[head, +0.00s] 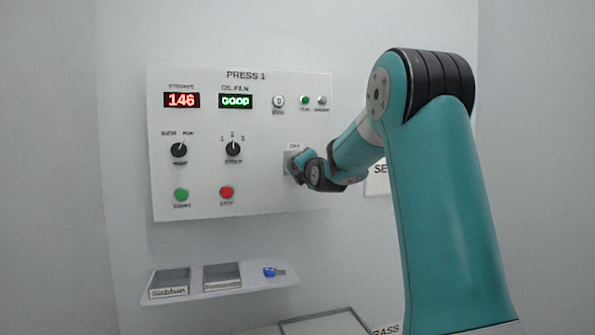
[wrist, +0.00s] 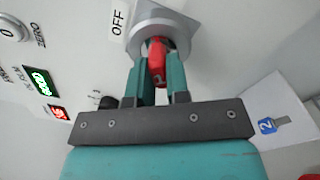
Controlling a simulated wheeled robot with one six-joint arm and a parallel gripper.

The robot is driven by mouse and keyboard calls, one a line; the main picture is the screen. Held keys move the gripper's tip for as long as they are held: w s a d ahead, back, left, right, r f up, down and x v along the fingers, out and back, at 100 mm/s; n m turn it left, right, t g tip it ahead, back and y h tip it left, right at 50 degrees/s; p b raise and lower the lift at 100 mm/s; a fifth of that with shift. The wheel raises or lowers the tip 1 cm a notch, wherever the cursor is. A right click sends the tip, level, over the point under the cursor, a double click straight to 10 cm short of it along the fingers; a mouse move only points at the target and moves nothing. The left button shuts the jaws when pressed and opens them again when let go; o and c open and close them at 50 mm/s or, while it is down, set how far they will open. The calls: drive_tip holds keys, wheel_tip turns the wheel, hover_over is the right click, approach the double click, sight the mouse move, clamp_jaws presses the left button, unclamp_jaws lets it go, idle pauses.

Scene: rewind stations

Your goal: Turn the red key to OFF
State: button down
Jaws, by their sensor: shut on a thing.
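The red key (wrist: 157,62) shows in the wrist view, seated in a round grey metal switch on the press panel. An OFF label (wrist: 117,22) sits beside the switch on the panel. My gripper (wrist: 159,75) has its two teal fingers on either side of the key and is shut on it. In the head view my gripper (head: 300,168) is at the right side of the panel, and my arm hides the key there. Part of the grey switch plate (head: 288,160) shows beside it.
The white PRESS 1 panel (head: 250,112) carries displays, black knobs, a green button (head: 181,194) and a red button (head: 227,192). Below it a shelf (head: 250,281) holds two trays and a blue key (head: 273,271). A white sign (head: 377,180) is partly behind my arm.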

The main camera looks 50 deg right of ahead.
drive_tip(key=shift+d+f+n+b, duration=0.1)
drive_tip(key=shift+f+n+b, duration=0.15)
drive_tip(key=shift+n+b, duration=0.4)
drive_tip(key=shift+r+n+b, duration=0.15)
drive_tip(key=shift+n+b, duration=2.3)
drive_tip(key=shift+n, duration=0.3)
drive_tip(key=c, duration=1)
unclamp_jaws()
drive_tip(key=shift+d, duration=0.1)
drive_tip(key=shift+r, duration=0.1)
